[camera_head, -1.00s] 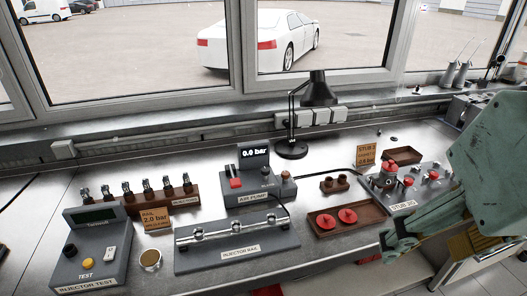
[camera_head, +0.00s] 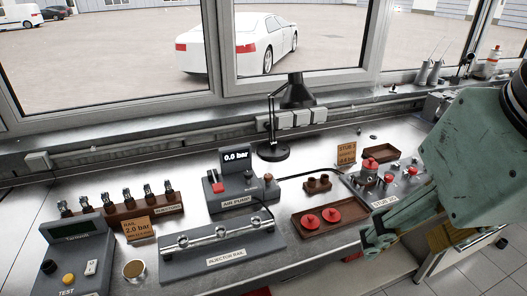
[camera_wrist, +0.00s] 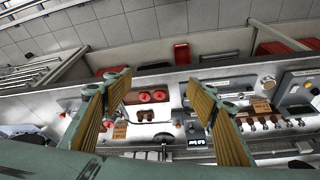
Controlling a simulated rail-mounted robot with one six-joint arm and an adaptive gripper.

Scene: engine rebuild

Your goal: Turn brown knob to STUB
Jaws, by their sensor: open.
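The brown knob (camera_head: 268,178) sits on the right part of the grey AIR PUMP box (camera_head: 240,197), in the middle of the bench. The pump's display reads 0.0 bar, and a red lever (camera_head: 216,184) is on its left part. The knob's setting is too small to read. My gripper (camera_wrist: 158,82) is open and empty in the wrist view, its two tan fingers spread above the bench. In the head view my gripper is at the right, in front of the stub jig (camera_head: 385,201) and well apart from the knob. The pump's display also shows in the wrist view (camera_wrist: 197,142).
A brown tray with red caps (camera_head: 341,230) lies right of the pump. The injector rail (camera_head: 222,246) stands in front of it. A black lamp (camera_head: 273,152) is behind. The injector test box (camera_head: 75,255) and an injector rack (camera_head: 122,206) are at the left.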

